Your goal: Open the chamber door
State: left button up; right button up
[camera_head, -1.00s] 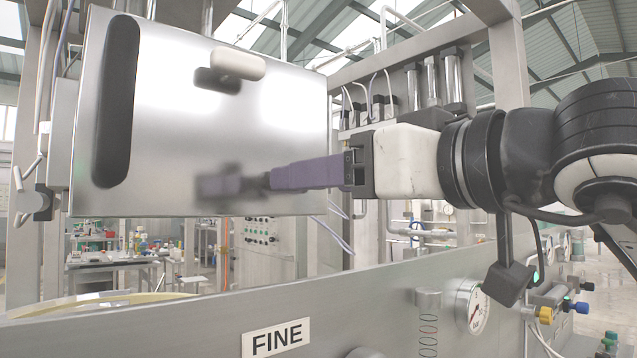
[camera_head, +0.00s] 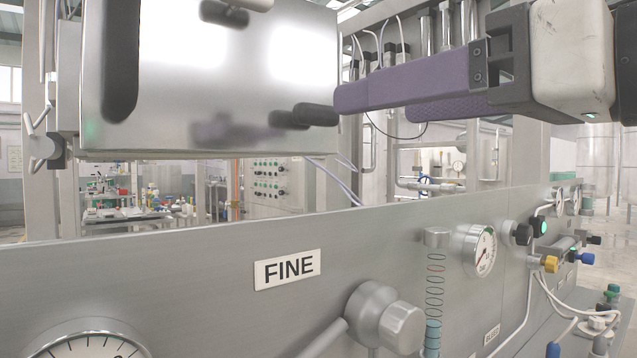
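A brushed-steel box-like panel (camera_head: 200,100), which looks like the chamber door, fills the upper left; its top is cut off. My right gripper (camera_head: 372,104) has purple fingers and comes in from the right. Its two fingers show apart, the nearer one overlapping the farther, with nothing seen between them. The nearer tip appears close beside the knob; contact cannot be told. My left gripper is not in view.
A steel front panel with a FINE label (camera_head: 287,269) runs across below the door. It carries a round gauge (camera_head: 473,250), a metal knob or valve (camera_head: 385,317), a sight tube (camera_head: 434,290) and coloured fittings (camera_head: 550,264). Steel frame posts stand behind.

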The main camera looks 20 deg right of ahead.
aim_at(157, 76)
jog(key=k, duration=1)
